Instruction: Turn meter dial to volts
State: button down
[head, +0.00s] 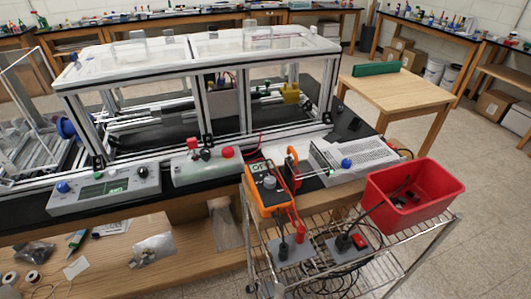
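The orange multimeter (256,199) stands tilted back at the front edge of the bench, right of the middle of the head view. Its small display (258,169) is at the top of its face. A round grey dial (269,182) sits below the display. The dial's pointer and markings are too small to read, so I cannot tell its setting. Red and dark leads run from the lower part of the meter. My gripper is not in view.
An orange-and-black object (292,168) stands just right of the meter. A grey control box (105,192), a box with a red button (207,166) and a vented power unit (353,160) line the bench front. A wire cart (400,242) with a red bin (412,200) stands in front.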

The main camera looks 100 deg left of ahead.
aim_at(270, 181)
jog(key=u, duration=2.2)
